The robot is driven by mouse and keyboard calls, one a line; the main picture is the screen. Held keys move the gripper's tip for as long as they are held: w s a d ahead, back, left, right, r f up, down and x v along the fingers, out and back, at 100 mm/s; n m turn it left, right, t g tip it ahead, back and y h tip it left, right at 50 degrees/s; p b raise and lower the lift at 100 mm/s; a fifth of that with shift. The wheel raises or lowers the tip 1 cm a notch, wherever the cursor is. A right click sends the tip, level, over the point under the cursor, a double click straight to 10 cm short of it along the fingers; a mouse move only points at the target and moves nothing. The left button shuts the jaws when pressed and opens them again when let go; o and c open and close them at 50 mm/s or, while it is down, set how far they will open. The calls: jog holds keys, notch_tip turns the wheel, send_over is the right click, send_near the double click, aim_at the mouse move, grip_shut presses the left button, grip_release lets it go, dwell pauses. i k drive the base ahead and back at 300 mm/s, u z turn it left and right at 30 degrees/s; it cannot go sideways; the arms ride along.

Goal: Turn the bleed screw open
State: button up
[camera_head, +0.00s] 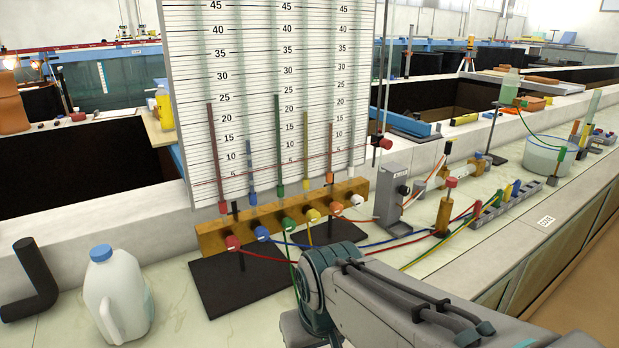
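A manometer board (268,90) with several coloured liquid tubes stands upright behind a brass manifold (210,240). The manifold has a row of coloured knobs along its front, and a small black upright fitting (235,208) near its left end. To its right stands a grey block (387,200) with a black round knob (404,190) and a small label too small to read. I cannot tell for sure which part is the bleed screw, or whether it is open. My arm reaches in from the lower right, in front of the manifold. My gripper is not in view.
A white jug (118,295) with a blue cap and a black bent pipe (34,277) stand at left. Coloured hoses run right to a brass valve (444,212) with a red top and a connector row (507,203). The pale bench (185,322) is bare between jug and manifold.

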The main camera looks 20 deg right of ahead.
aim_at(404, 191)
jog(key=k, duration=0.5)
jog(key=z, duration=2.35)
jog(key=i, duration=1.65)
jog(key=u, duration=2.1)
